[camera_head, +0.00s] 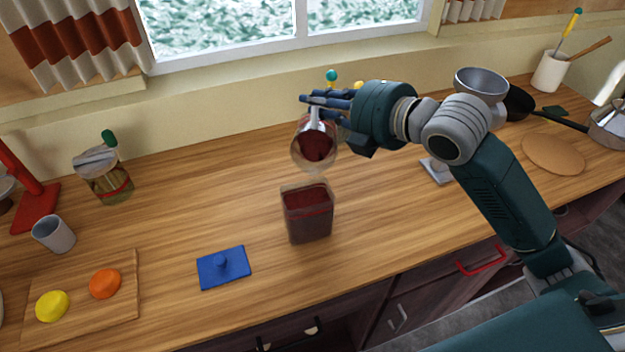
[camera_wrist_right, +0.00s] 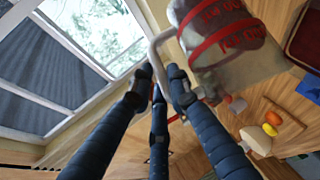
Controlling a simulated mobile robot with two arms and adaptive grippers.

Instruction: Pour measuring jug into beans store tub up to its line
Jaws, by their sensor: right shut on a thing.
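The clear measuring jug (camera_head: 314,151) hangs tilted above the tub, with dark red beans inside; its red markings show in the right wrist view (camera_wrist_right: 222,38). My right gripper (camera_head: 318,108) is shut on its pale handle (camera_wrist_right: 156,52). The beans store tub (camera_head: 309,224) stands upright and open on the counter, below the jug and apart from it. Dark red beans fill much of it, with a reddish band near the top; I cannot tell exactly how the beans sit against the line. A falling stream is not clearly visible. My left gripper is not in view.
A blue lid (camera_head: 224,267) lies left of the tub. A board (camera_head: 80,318) with yellow and orange fruit, a grey cup (camera_head: 54,234) and a jar (camera_head: 104,182) stand further left. A metal bowl (camera_head: 481,84) is behind my right arm.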

